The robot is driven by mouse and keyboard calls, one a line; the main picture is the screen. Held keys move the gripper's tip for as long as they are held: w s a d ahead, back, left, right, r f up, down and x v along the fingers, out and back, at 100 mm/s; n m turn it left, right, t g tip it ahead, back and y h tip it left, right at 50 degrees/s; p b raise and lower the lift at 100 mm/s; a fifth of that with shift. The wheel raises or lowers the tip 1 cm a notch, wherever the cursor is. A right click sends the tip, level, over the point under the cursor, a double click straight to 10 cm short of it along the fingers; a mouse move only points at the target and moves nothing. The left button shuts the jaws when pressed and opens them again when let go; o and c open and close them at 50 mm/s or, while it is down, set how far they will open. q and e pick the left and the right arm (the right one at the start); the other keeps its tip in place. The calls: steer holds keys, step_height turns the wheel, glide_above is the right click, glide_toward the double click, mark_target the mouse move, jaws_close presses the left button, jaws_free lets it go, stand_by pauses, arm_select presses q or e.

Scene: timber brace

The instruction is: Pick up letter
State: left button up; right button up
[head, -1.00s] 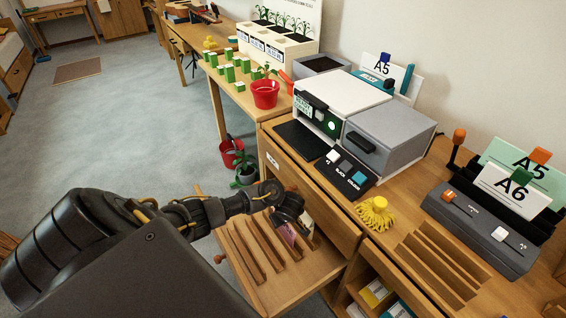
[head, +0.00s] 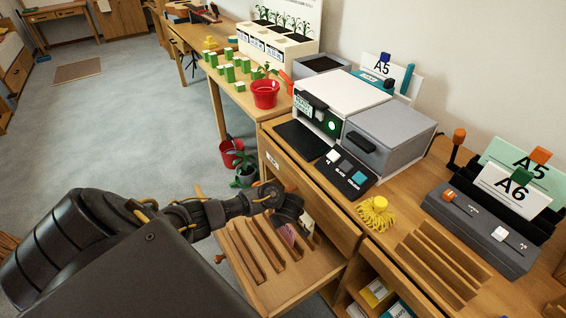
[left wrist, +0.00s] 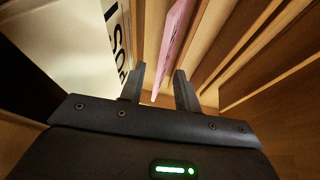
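A pink letter (left wrist: 176,40) stands on edge in a slot of the wooden drawer rack in the left wrist view. It also shows as a small pink patch in the head view (head: 288,234). My left gripper (left wrist: 160,82) is open, with one finger on each side of the letter's near end. I cannot tell whether the fingers touch it. In the head view my left gripper (head: 292,218) reaches down into the open drawer. My right gripper is not in view.
The open drawer (head: 262,290) has several wooden dividers. A white item with black print (left wrist: 90,40) stands left of the letter. The desk above holds a printer (head: 345,98), a yellow coiled thing (head: 376,216) and a grey hole punch (head: 480,228).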

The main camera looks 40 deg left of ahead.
arm_select(q)
jaws_close()
stand_by(0.3)
steer(key=shift+r, duration=0.1)
stand_by(0.4)
